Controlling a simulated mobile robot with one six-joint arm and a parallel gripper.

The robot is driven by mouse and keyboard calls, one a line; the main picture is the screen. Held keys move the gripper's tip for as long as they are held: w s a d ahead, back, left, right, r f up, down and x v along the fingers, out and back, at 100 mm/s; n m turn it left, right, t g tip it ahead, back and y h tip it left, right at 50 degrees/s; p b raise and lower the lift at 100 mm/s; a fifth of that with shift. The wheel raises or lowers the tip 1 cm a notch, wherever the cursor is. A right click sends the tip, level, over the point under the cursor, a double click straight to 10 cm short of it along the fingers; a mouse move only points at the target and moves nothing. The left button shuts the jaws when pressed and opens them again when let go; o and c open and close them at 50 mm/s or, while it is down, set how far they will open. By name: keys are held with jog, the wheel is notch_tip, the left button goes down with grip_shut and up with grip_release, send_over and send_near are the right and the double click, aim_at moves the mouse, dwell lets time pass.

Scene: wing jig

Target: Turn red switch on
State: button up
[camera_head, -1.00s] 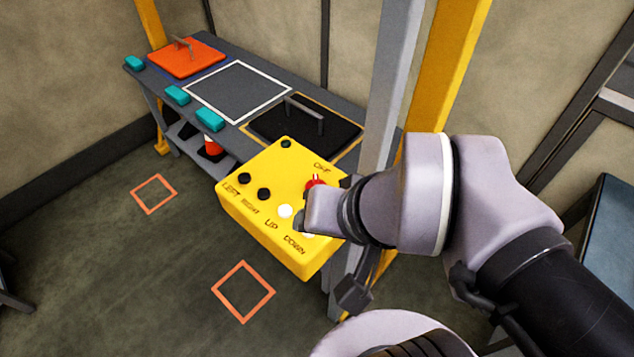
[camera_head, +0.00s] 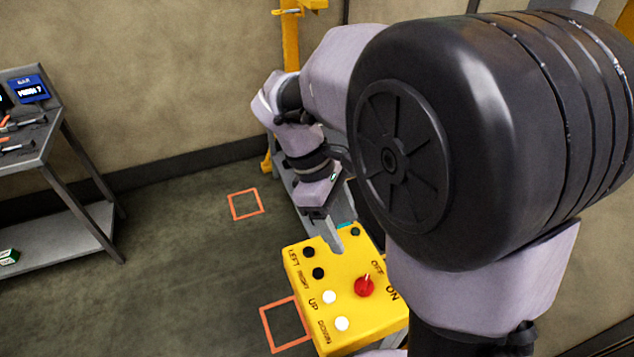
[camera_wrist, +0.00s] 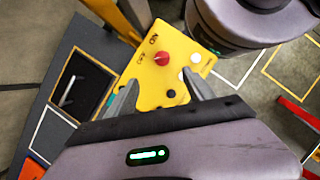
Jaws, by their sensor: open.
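The red switch (camera_head: 364,287) is a round knob on the sloping top of a yellow control box (camera_head: 345,262). Its pale pointer mark faces the OFF label, and the ON label is to its right. My gripper (camera_head: 333,238) is open and empty at the far edge of the box, beyond the switch and pointing down. In the wrist view the red switch (camera_wrist: 162,58) shows just beyond the space between the two open fingers (camera_wrist: 160,82). The fingers appear apart from it.
Black buttons (camera_head: 313,262) and white buttons (camera_head: 335,311) sit left of the switch. My large arm joint covers the right of the head view. A grey workbench (camera_head: 45,150) stands far left. Orange floor squares (camera_head: 246,204) mark open floor left of the box.

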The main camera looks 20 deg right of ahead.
aim_at(367, 282)
jog(key=b+x, duration=0.3)
jog(key=x, duration=0.5)
jog(key=b+x, duration=0.3)
jog(key=x, duration=0.5)
jog(key=shift+s+a+f, duration=0.15)
jog(key=shift+s+f, duration=0.05)
jog(key=shift+f, duration=0.05)
grip_shut()
jog(key=shift+r, duration=0.1)
